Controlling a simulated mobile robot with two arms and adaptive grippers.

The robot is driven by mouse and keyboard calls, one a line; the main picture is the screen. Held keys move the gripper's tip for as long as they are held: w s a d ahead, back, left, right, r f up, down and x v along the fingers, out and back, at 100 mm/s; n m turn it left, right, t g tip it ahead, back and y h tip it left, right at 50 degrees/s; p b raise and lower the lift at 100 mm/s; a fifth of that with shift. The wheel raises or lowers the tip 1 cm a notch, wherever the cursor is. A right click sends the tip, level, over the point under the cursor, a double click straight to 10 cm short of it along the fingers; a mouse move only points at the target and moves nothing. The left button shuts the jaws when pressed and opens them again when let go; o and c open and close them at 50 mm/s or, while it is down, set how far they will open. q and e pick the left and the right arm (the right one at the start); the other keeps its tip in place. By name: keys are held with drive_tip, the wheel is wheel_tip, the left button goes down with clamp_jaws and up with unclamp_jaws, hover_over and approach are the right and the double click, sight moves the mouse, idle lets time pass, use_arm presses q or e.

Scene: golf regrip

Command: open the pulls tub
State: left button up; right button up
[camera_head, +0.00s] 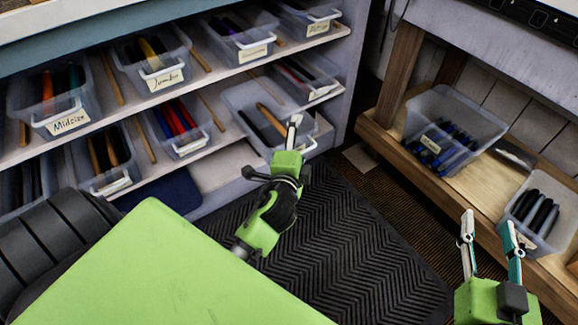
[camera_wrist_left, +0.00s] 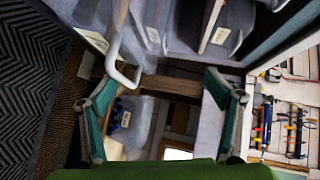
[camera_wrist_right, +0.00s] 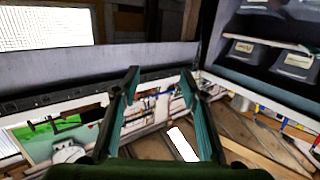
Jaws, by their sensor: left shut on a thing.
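In the left wrist view the handle (camera_wrist_left: 121,72) shows close to the left finger of my left gripper (camera_wrist_left: 163,92). My right gripper (camera_head: 487,222) is open and empty at the lower right, apart from the tub.
Other labelled tubs stand on the shelves, such as the Midsize tub (camera_head: 52,100) and the Jumbo tub (camera_head: 152,58). A wooden bench shelf (camera_head: 475,182) on the right holds a tub of blue grips (camera_head: 450,115) and a tub of dark grips (camera_head: 533,212). A black mat (camera_head: 340,240) covers the floor between.

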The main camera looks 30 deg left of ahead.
use_arm(q)
drive_tip(key=r, duration=0.1)
drive_tip(key=s+r, duration=0.1)
drive_tip(key=shift+d+r+t, duration=0.1)
drive_tip(key=shift+r+t, duration=0.2)
drive_tip(key=shift+r, duration=0.05)
drive_tip(key=shift+v, duration=1.05)
drive_tip(key=c, duration=1.2)
drive_tip(key=f+v, duration=0.1)
drive_tip(key=v, duration=0.8)
drive_tip(key=shift+s+d, duration=0.15)
drive_tip(key=shift+d, duration=0.05)
use_arm(e)
drive_tip(key=shift+s+d+f+g, duration=0.15)
drive_tip(key=shift+s+f+g, duration=0.15)
drive_tip(key=shift+s+f, duration=0.05)
drive_tip(key=shift+f, duration=0.1)
drive_tip(key=shift+s+d+f+g, duration=0.1)
drive_tip(key=shift+f+g, duration=0.15)
drive_tip(key=shift+f, duration=0.2)
drive_tip(key=shift+s+d+f+g, duration=0.1)
drive_tip(key=shift+f+g, duration=0.15)
drive_tip(key=shift+f, duration=0.15)
